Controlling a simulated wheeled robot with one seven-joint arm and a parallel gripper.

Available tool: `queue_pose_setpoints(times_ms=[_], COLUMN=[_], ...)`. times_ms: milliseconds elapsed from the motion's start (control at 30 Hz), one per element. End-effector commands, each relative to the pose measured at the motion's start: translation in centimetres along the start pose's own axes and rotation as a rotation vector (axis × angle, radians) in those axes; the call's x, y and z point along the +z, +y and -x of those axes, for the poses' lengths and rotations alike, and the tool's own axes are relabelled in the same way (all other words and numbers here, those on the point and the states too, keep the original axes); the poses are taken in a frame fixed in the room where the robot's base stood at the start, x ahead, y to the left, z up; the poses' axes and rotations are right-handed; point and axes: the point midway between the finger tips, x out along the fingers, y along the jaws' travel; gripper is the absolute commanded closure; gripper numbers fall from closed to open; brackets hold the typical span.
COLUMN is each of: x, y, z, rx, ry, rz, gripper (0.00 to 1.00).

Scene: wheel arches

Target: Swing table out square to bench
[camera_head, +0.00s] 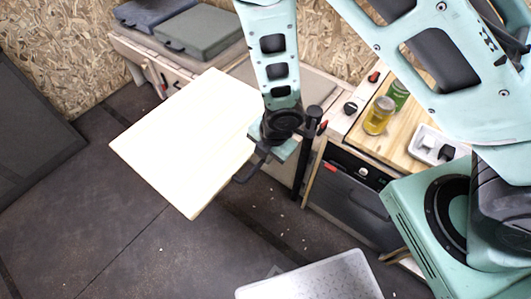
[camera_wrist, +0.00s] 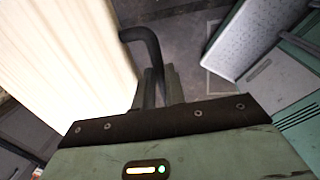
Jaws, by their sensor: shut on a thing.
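The table is a pale wooden board (camera_head: 180,145) extending over the dark floor, in front of the bench (camera_head: 180,76). Its near corner points at the bottom of the head view; I cannot tell whether it is exactly square to the bench. A black post (camera_head: 308,155) stands at its right. My gripper (camera_head: 258,160) is at the table's right side. In the wrist view, the fingers (camera_wrist: 160,88) are shut on a bent black handle (camera_wrist: 150,50), beside the pale tabletop (camera_wrist: 65,60). My gripper partly hides the handle in the head view.
Grey cushions (camera_head: 200,30) lie on the bench. To the right is a wooden counter with a yellow jar (camera_head: 379,115), a green jar (camera_head: 398,94) and a white tray (camera_head: 437,147). A light speckled panel (camera_head: 312,280) is at the bottom. Floor (camera_head: 100,220) left of the table is clear.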

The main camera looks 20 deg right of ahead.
Motion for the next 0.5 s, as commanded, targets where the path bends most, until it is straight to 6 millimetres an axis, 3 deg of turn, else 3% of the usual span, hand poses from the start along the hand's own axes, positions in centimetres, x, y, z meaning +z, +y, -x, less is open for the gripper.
queue_pose_setpoints(times_ms=[67, 100, 167, 200, 500], x=[0.02, 0.02, 0.03, 0.03, 0.04], y=[0.06, 0.06, 0.06, 0.05, 0.05], z=[0.04, 0.03, 0.03, 0.03, 0.21], rx=[0.001, 0.001, 0.001, 0.001, 0.001], ry=[0.0, 0.0, 0.0, 0.0, -0.001], rz=[0.0, 0.0, -0.001, -0.001, -0.002], gripper=[1.0, 0.85, 0.68, 0.66, 0.66])
